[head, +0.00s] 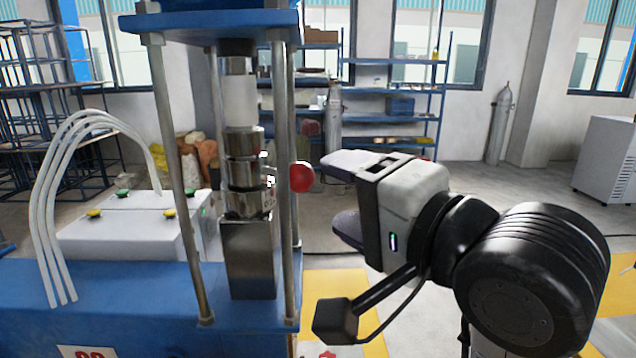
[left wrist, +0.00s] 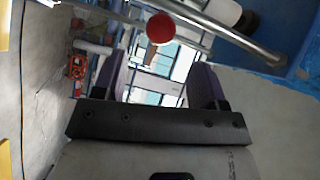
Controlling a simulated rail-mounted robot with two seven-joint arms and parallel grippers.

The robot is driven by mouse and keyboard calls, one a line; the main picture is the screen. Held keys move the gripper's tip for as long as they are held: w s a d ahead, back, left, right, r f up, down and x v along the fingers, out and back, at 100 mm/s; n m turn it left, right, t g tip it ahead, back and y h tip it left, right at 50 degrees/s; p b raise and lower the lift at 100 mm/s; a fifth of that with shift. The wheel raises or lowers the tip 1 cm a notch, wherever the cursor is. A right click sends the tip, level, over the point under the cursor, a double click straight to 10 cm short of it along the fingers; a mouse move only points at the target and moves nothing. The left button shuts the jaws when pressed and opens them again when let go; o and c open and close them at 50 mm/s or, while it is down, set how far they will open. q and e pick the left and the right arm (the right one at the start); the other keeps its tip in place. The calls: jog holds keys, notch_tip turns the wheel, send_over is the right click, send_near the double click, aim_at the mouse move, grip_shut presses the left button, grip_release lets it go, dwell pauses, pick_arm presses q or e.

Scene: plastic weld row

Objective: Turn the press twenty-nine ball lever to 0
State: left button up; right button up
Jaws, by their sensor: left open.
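The press (head: 215,18) has a blue top plate, steel posts and a stacked metal column (head: 243,175). A red ball (head: 302,177) sits on the end of a short lever at the column's right side, by the front right post. The ball also shows in the left wrist view (left wrist: 160,28), beyond the fingertips. My left gripper (head: 338,194) is open and empty just right of the ball, its fingers one above the other and pointing left. Its fingers frame a gap in the left wrist view (left wrist: 160,78). Small marks on the collar are too small to read.
A white box (head: 130,225) with green and yellow knobs and pale hoses (head: 45,215) stands left of the column on the blue base (head: 120,310). The posts stand close around the column. Blue shelves (head: 395,115) and a gas cylinder (head: 498,125) are far behind.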

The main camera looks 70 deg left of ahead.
pick_arm(q)
jog(key=v, duration=0.5)
jog(key=shift+w+d, duration=0.15)
jog(key=shift+d, duration=0.15)
pick_arm(e)
jog(key=shift+d, duration=0.1)
jog(key=shift+f, duration=0.1)
pick_arm(q)
jog(key=shift+c, duration=0.3)
